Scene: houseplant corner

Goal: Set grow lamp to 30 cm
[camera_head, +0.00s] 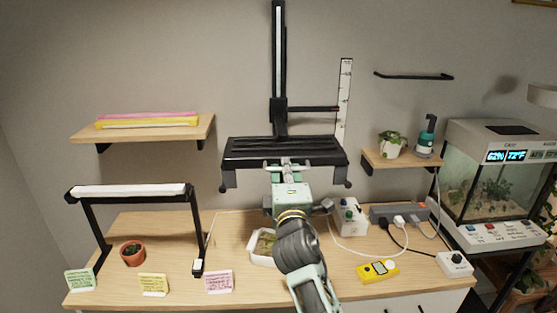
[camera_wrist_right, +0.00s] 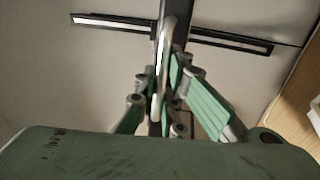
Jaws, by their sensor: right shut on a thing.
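The black grow lamp (camera_head: 255,152) hangs on a black upright rail (camera_head: 279,50) at the wall above the bench. A thin black pointer arm (camera_head: 315,109) reaches from its slider (camera_head: 279,118) to the white ruler (camera_head: 345,85); the ruler's numbers are too small to read. My right gripper (camera_head: 288,166) is at the middle of the lamp's front edge. In the right wrist view, its green-sided fingers (camera_wrist_right: 168,95) are shut on a silver handle (camera_wrist_right: 165,45), with the lamp's light strips (camera_wrist_right: 235,42) behind. My left gripper is out of view.
Below the lamp, a white tray (camera_head: 256,259) stands on the wooden bench, partly hidden by my right arm. A smaller lamp (camera_head: 130,191), a potted cactus (camera_head: 132,253) and note cards stand left. A control box (camera_head: 350,217), power strip (camera_head: 385,213) and yellow meter (camera_head: 378,271) lie right.

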